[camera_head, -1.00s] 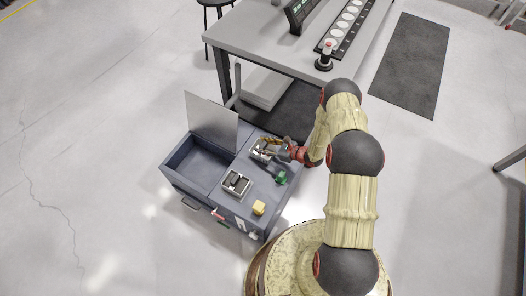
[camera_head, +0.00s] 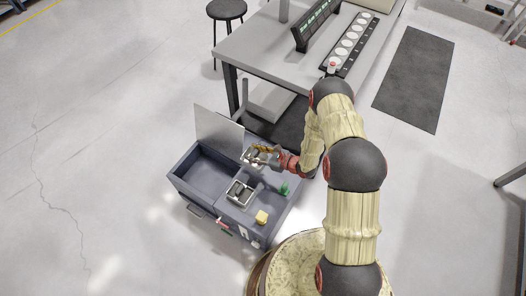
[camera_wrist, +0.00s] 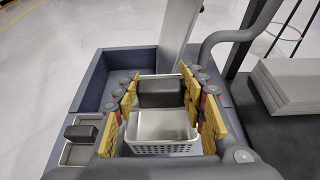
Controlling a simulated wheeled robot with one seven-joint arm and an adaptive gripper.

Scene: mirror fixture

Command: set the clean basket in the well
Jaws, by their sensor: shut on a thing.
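My gripper (camera_head: 262,152) is over the back right of a blue-grey cabinet. In the wrist view its yellow-padded fingers (camera_wrist: 160,88) are shut on the dark grey block-shaped handle of a white basket (camera_wrist: 165,128) with slotted sides. The basket (camera_head: 252,158) hangs upright and looks empty; its lower part is partly hidden. The open well (camera_head: 204,172) is a rectangular recess at the cabinet's left, left of the gripper. A second basket (camera_head: 240,193) with a dark handle sits on the cabinet top in front; it also shows in the wrist view (camera_wrist: 72,152).
An upright mirror-like panel (camera_head: 218,130) stands behind the well. A yellow block (camera_head: 262,217) and a green object (camera_head: 284,188) are on the cabinet top. A grey workbench (camera_head: 262,52) stands behind, with a stool (camera_head: 226,10) beside it. Floor to the left is clear.

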